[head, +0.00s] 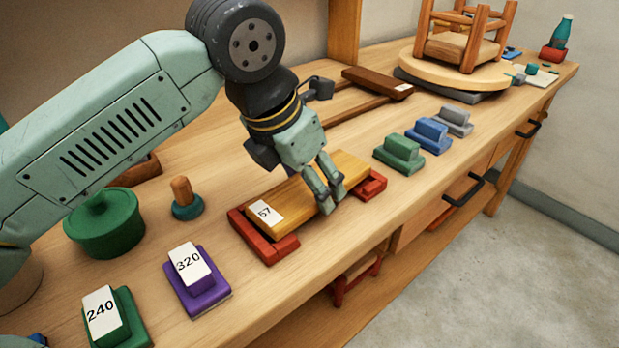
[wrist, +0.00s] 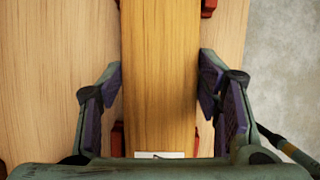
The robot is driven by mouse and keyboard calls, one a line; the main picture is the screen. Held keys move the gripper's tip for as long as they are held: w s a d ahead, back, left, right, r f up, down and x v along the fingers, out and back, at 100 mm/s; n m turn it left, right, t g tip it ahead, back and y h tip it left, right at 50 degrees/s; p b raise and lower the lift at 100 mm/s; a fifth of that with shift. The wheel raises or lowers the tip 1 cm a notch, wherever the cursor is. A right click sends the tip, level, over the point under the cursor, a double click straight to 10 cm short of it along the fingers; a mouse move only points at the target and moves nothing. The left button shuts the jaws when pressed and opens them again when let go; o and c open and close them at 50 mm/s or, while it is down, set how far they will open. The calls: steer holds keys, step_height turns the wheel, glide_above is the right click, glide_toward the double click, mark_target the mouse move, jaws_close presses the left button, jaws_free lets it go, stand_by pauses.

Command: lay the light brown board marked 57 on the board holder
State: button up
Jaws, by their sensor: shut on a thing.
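The light brown board marked 57 (head: 290,198) lies lengthwise across the red board holder (head: 268,249), over both of its end pieces. Its white label faces up at the near left end. Whether it rests fully on both ends or hovers slightly is hard to tell. My gripper (head: 328,197) reaches down over the middle of the board and is shut on it, a finger on each long side. In the wrist view the board (wrist: 160,60) runs between the two fingers (wrist: 160,88), and bits of red holder show beside it.
A purple block marked 320 (head: 198,285) and a green block marked 240 (head: 108,318) stand at the near left. A green pot (head: 104,228) and a wooden peg (head: 183,192) are behind. Green (head: 399,152), blue (head: 429,135) and grey (head: 456,120) blocks stand to the right.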

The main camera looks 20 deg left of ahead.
steer(key=o, duration=1.4)
steer(key=shift+s+f, duration=0.15)
steer(key=shift+f, duration=0.25)
steer(key=o, duration=0.4)
steer(key=shift+r, duration=0.2)
steer(key=o, duration=0.3)
steer(key=shift+o, duration=0.2)
steer(key=shift+r, duration=0.1)
steer(key=shift+r+p, duration=2.3)
steer(key=shift+r, duration=1.2)
steer(key=shift+f, duration=0.1)
